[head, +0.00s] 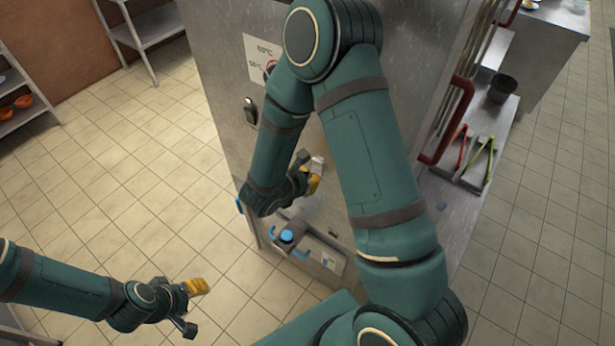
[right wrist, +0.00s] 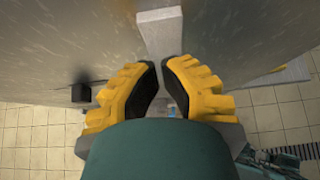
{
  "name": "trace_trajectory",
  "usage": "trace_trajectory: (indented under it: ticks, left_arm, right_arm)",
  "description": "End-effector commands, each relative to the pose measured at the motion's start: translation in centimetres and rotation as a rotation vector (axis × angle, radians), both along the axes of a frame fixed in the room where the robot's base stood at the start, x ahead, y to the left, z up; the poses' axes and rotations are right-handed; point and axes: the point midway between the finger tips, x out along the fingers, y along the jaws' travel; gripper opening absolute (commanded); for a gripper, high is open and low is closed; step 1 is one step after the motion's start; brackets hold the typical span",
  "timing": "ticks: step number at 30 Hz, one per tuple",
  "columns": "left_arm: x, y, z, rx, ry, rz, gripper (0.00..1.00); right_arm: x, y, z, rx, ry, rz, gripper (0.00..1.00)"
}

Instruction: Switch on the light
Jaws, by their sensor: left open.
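No light switch can be made out for certain. A steel cabinet (head: 215,60) stands in the middle of the head view, with a small dark fitting (head: 250,110) on its face. My right gripper (head: 313,178) is close to that face, below the fitting and the sign, and partly hidden by its own arm. In the right wrist view its yellow fingers (right wrist: 160,75) are apart by a narrow gap. A pale grey bar (right wrist: 160,32) lies just beyond the fingertips; whether they touch it cannot be told. My left gripper (head: 192,307) is open and empty above the floor at lower left.
A temperature sign (head: 262,60) is on the cabinet. A small holder with a blue-capped item (head: 287,236) sits low on the face. Red handles (head: 450,120) stick out on the right, near tongs (head: 480,158) on a counter. Tiled floor (head: 150,160) is clear at left.

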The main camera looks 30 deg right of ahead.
Motion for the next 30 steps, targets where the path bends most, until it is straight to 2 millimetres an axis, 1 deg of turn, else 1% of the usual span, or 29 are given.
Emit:
trace_trajectory:
  ticks: [5,8,12,13,15,22,30]
  left_arm:
    - [0.0,0.0,-0.2,0.000,0.000,0.000,0.53]
    - [-0.1,0.0,-1.1,0.000,0.002,-0.002,0.53]
    - [-0.4,-0.1,-3.1,0.000,0.010,-0.008,0.53]
    - [-0.4,-0.1,-2.6,0.001,0.011,-0.007,0.53]
    - [-0.4,-0.1,-2.3,0.001,0.010,-0.006,0.53]
    - [-0.3,-0.1,-2.1,0.000,0.008,-0.007,0.53]
    - [-0.3,-0.1,-1.4,0.000,0.008,-0.006,0.53]
  right_arm:
    - [0.0,0.0,-0.1,-0.005,-0.002,0.000,0.00]
    - [0.1,-0.2,-0.4,-0.026,-0.012,0.002,0.00]
    - [0.4,-0.7,-0.8,-0.078,-0.034,0.002,0.00]
    - [0.3,-0.7,-0.5,-0.075,-0.031,0.000,0.00]
    - [0.3,-0.7,-0.3,-0.073,-0.030,0.000,0.00]
    - [0.3,-0.7,0.0,-0.072,-0.030,0.000,0.00]
    - [0.3,-0.7,1.1,-0.073,-0.031,-0.001,0.00]
